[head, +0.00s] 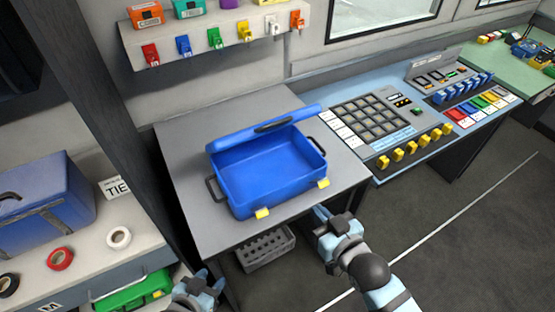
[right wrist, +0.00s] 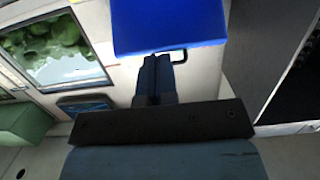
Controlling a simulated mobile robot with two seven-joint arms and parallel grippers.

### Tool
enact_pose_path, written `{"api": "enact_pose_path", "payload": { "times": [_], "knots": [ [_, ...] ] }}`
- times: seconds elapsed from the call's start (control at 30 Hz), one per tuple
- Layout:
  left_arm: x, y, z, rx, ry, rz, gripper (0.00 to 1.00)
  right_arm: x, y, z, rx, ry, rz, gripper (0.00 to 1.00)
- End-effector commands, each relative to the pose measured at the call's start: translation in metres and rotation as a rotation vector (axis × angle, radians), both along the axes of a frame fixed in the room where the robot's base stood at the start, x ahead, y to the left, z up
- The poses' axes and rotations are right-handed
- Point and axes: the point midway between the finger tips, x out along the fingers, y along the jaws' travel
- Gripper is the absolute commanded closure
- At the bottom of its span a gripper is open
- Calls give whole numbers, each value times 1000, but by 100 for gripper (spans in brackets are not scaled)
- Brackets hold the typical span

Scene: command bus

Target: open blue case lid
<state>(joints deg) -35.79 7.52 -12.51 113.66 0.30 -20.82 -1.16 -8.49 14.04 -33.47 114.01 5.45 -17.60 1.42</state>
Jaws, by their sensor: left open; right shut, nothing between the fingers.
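The blue case (head: 265,185) sits on the grey table with its lid (head: 262,128) raised along the back edge, so the empty blue inside shows. Two yellow latches (head: 262,213) (head: 323,183) are on its front edge, and dark handles are at its sides. My right gripper (head: 322,217) is shut and empty, in front of the case's right front corner and apart from the lid. In the right wrist view its fingers (right wrist: 158,75) are together just below a blue surface that looks like the case (right wrist: 168,25). My left gripper (head: 208,282) is open, low at the front left, away from the case.
The grey table (head: 180,140) has a bare strip around the case. A grey crate (head: 265,250) stands below it. A button console (head: 375,120) adjoins on the right. A shelf with tape rolls (head: 119,238) and another blue box (head: 40,200) is at left. Colored tags (head: 215,38) hang above.

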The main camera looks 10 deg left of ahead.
Motion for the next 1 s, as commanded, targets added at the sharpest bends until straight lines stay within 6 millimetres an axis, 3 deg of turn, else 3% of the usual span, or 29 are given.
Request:
{"api": "enact_pose_path", "payload": {
  "times": [0.53, 1.0],
  "knots": [
    [3, -9, -32, -13, -1, -18, 57, 68, 49, -3, 1, 0, 0, 100],
    [4, -7, -29, -10, -5, -16, 57, 125, 91, 0, 1, -1, 0, 100]
  ]
}}
